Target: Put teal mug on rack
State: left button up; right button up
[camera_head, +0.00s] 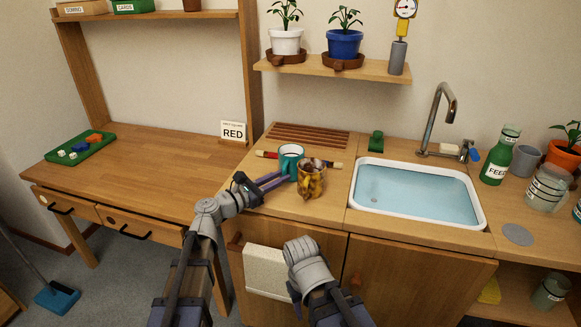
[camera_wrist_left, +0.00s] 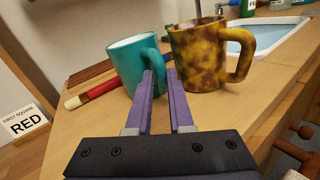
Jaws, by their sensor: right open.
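The teal mug (camera_head: 290,157) stands upright on the wooden counter left of the sink, and it fills the middle of the left wrist view (camera_wrist_left: 130,66). The slatted wooden rack (camera_head: 308,134) lies behind it at the counter's back. My left gripper (camera_head: 283,177) reaches in from the left at the mug. In the left wrist view its two purple fingers (camera_wrist_left: 160,73) stand a little apart with the mug's handle at their tips; whether they grip it is unclear. My right gripper (camera_head: 293,291) is low in front of the cabinet, open, largely hidden by its wrist.
A brown-yellow mottled mug (camera_head: 312,181) stands close on the right of the teal mug. A red-ended rod (camera_head: 266,154) lies behind both mugs. The water-filled sink (camera_head: 415,192) is to the right. The desk (camera_head: 150,165) at left is mostly clear.

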pick_arm(q)
grip_shut()
dwell(0.9)
